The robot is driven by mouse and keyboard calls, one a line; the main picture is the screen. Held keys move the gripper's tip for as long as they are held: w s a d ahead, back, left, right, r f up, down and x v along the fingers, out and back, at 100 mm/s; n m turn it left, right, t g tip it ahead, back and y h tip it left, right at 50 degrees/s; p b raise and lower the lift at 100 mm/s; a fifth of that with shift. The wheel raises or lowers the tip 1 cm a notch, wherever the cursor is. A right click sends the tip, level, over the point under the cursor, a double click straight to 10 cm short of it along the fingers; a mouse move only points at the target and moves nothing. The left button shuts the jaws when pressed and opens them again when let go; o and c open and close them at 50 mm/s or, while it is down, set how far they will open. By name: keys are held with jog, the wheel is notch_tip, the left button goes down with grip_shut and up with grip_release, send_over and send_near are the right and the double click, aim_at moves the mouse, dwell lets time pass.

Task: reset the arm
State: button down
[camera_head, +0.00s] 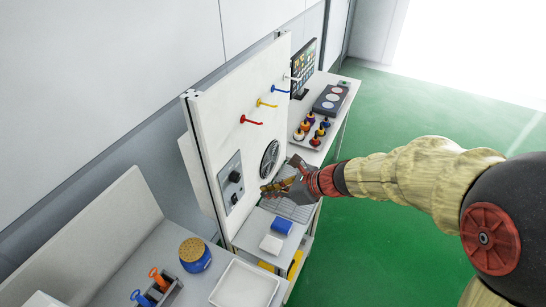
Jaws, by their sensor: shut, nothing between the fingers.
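My arm (400,175) reaches in from the right edge of the head view, wrapped in a tan cover with dark and red joints. My gripper (268,188) is at its far end, in front of the white upright panel (215,130). The gripper is shut and holds nothing. It is in the air near the round black grille on the panel (270,158) and above a wire rack (290,208). I cannot tell whether its fingertips touch the panel.
Red, yellow and blue hooks (251,121) stick out of the panel. Small coloured knobs (312,128) stand behind. Green floor (400,260) is clear at right.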

jog(key=s+d+f+n+g+h+b, duration=0.1)
jog(key=s+d+n+g+h, duration=0.1)
jog(key=s+d+n, duration=0.4)
jog(key=s+d+f+n+g+h+b, duration=0.1)
jog(key=s+d+f+n+h, duration=0.1)
jog(key=s+n, duration=0.6)
jog(key=s+d+r+n+t+h+b, duration=0.2)
jog(key=s+d+n+b, duration=0.2)
jog(key=d, duration=0.4)
jog(key=s+d+r+n+t+h+b, duration=0.2)
jog(key=s+d+n+h+b, duration=0.1)
jog(key=d, duration=0.5)
jog(key=shift+s+d+r+n+t+b, duration=0.2)
jog(key=shift+s+n+t+b, duration=0.25)
jog(key=shift+n+b, duration=0.4)
jog(key=c, duration=2.6)
grip_release()
